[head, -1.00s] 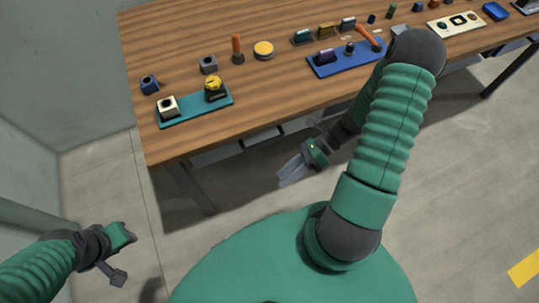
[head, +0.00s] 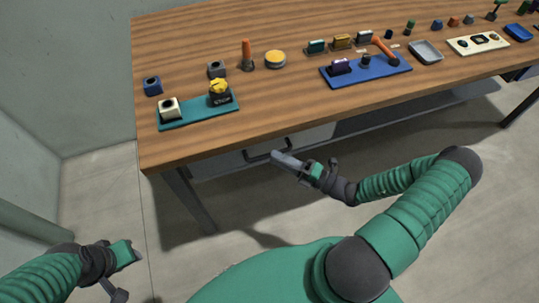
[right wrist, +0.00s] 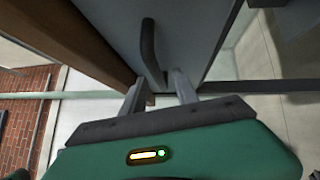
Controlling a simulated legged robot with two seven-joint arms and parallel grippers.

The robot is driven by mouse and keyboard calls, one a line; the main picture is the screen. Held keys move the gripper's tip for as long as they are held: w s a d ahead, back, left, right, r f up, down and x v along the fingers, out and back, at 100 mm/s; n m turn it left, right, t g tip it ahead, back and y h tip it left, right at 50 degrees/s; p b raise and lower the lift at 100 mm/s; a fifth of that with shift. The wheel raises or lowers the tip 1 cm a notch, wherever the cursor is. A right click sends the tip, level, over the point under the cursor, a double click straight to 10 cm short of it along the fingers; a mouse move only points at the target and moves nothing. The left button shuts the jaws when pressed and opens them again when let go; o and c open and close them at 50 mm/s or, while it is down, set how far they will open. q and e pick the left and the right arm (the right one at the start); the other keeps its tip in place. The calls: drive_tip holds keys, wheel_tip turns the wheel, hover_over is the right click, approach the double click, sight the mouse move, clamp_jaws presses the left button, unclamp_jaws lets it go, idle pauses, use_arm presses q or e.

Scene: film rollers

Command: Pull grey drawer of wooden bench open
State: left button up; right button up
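The wooden bench (head: 330,105) has a grey drawer (head: 312,137) under its front edge; the drawer appears closed. Its dark bar handle (head: 256,155) shows left of my right gripper (head: 275,157). In the right wrist view, the grey drawer front (right wrist: 198,25) and the dark handle (right wrist: 148,45) lie ahead. My right gripper there (right wrist: 160,88) has its two fingers apart, with the near end of the handle lying between them in the picture. Whether they touch it I cannot tell. My left gripper (head: 128,258) hangs at lower left, away from the bench, its fingers unclear.
A bench leg (head: 190,200) stands left of my right gripper. Floor in front is open.

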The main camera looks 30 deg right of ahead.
sight(268, 154)
drive_tip(key=x, duration=0.3)
drive_tip(key=shift+w+a+r, duration=0.1)
drive_tip(key=shift+w+a, duration=0.15)
drive_tip(key=shift+a, duration=0.1)
drive_tip(key=shift+d, duration=0.1)
drive_tip(key=shift+c, duration=1.1)
drive_tip(key=c, duration=0.5)
clamp_jaws()
drive_tip(key=shift+s, duration=0.15)
